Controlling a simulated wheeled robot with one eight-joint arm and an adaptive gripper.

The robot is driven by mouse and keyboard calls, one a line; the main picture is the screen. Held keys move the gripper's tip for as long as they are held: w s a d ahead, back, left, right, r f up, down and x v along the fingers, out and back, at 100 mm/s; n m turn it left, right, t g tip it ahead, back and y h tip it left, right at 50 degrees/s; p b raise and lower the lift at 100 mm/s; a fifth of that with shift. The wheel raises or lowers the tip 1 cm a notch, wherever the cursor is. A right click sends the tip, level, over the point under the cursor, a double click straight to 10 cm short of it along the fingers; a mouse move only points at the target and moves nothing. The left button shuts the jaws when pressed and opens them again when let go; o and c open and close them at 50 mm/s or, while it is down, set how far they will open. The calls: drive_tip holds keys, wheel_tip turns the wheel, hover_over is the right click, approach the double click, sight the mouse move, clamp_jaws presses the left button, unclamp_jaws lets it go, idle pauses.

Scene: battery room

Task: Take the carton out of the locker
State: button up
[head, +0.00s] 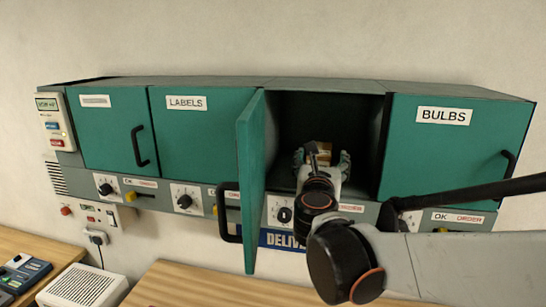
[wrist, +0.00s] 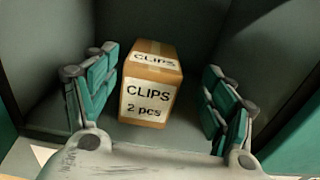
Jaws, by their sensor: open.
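The carton (wrist: 150,82) is a brown box with white labels reading CLIPS and 2 pcs. It stands upright inside the open locker (head: 327,122). In the head view only a little of the carton (head: 319,152) shows above my gripper (head: 322,163). The locker's teal door (head: 250,175) is swung open on the left side. In the wrist view my gripper (wrist: 158,100) is open, with one finger on each side of the carton. Gaps show between both fingers and the carton. The gripper is inside the locker opening.
Closed teal lockers stand on both sides, one marked LABELS (head: 198,130) and one marked BULBS (head: 455,145). Knobs and buttons line the panel below. A wooden table (head: 190,285) and a white vented box (head: 85,287) are underneath. The open door juts out left of my arm.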

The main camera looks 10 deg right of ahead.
sight(320, 148)
drive_tip(key=shift+a+p+x, duration=0.2)
drive_tip(key=shift+p+x, duration=0.1)
drive_tip(key=shift+x, duration=1.45)
drive_tip(key=shift+a+p+x, duration=0.2)
drive_tip(key=shift+p+x, duration=0.1)
drive_tip(key=shift+x, duration=1.45)
drive_tip(key=shift+w, duration=0.1)
drive_tip(key=c, duration=1.4)
drive_tip(key=shift+r, duration=0.1)
drive_tip(key=shift+c, duration=0.2)
